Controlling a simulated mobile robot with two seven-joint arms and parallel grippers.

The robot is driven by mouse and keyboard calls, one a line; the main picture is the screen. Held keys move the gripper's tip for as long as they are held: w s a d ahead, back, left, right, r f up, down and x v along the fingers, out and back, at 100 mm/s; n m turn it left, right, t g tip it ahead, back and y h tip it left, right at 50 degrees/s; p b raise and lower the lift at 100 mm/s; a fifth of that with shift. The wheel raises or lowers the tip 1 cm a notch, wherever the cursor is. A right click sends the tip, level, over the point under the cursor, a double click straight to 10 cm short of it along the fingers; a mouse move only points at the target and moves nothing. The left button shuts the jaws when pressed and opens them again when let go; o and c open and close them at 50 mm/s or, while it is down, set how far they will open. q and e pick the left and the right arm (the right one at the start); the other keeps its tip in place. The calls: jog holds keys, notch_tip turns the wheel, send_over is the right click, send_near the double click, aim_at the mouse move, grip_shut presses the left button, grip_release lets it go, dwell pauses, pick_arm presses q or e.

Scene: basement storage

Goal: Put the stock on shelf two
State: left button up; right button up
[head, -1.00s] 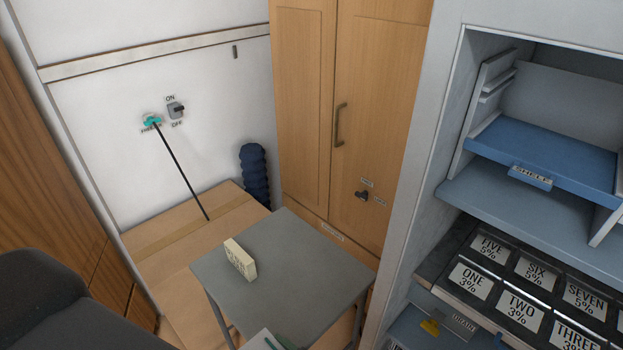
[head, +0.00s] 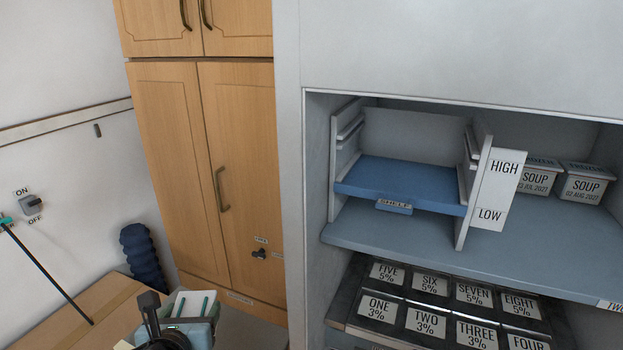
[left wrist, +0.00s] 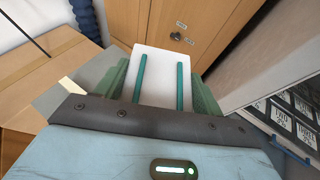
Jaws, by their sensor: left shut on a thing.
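My left gripper (head: 188,318) is at the bottom left of the head view, shut on a white block-like thing with two green strips (head: 190,303). In the left wrist view this white thing (left wrist: 165,75) sits between the green fingers. I cannot read any name on it, so I cannot tell if it is the stock. A wide blue-grey shelf (head: 420,248) in the open cabinet at right carries a label starting "TWO" (head: 611,304) at its front edge. It is well to the right of the gripper. My right gripper is not in view.
A smaller blue shelf marked "SHELF" (head: 400,184) sits in a white rack above it. A "HIGH/LOW" panel (head: 497,190) and two soup tubs (head: 588,183) stand to the right. Labelled black compartments (head: 430,308) lie below. Wooden cupboard doors (head: 238,150) are at left.

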pick_arm(q)
jog(key=shift+d+r+m+h, duration=0.15)
jog(key=shift+r+m+h, duration=0.2)
jog(key=shift+r, duration=0.3)
jog(key=shift+d+r+m+h, duration=0.15)
jog(key=shift+r+m+h, duration=0.15)
jog(key=shift+r, duration=0.3)
jog(key=shift+w, duration=0.1)
jog(key=s+f, duration=0.3)
jog(key=s, duration=0.5)
jog(key=shift+d, duration=0.1)
